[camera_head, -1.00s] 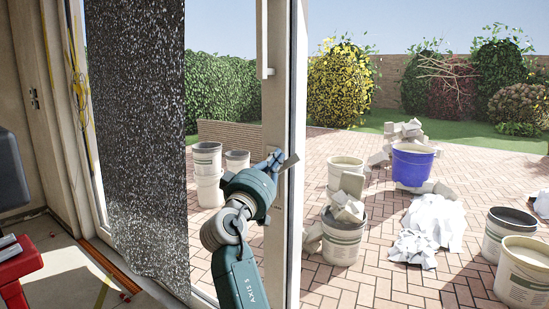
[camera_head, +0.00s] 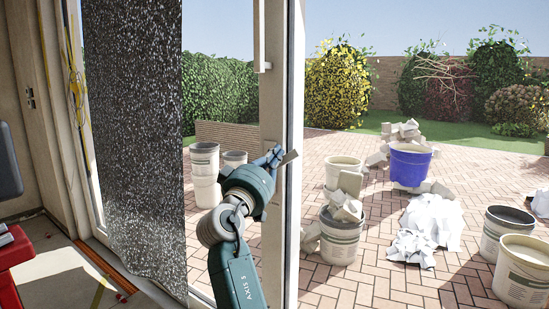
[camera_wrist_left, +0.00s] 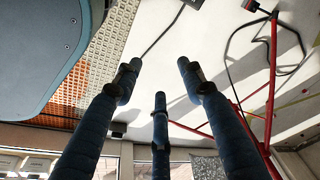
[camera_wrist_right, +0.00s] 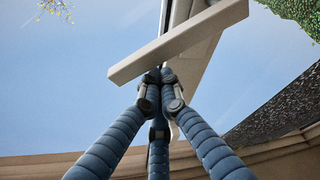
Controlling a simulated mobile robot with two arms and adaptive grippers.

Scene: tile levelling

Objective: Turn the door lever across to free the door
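The door lever (camera_head: 291,157) is a short, light grey flat bar on the door's edge frame. In the head view it tilts slightly up to the right. It shows large in the right wrist view (camera_wrist_right: 205,32), running aslant across the fingertips. My right gripper (camera_head: 272,157) is at the lever; its blue fingers are drawn close together in the right wrist view (camera_wrist_right: 159,80). The tips are at the bar's lower edge; whether they clasp it is hidden. My left gripper (camera_wrist_left: 157,75) is open and empty, with its fingers apart. It is outside the head view.
A white vertical handle (camera_head: 261,35) is on the door above my right gripper. A dark speckled sheet (camera_head: 132,140) hangs at left. Outside are several buckets, including a blue one (camera_head: 410,168), and rubble on brick paving (camera_head: 375,265). A red object (camera_head: 18,262) stands at lower left.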

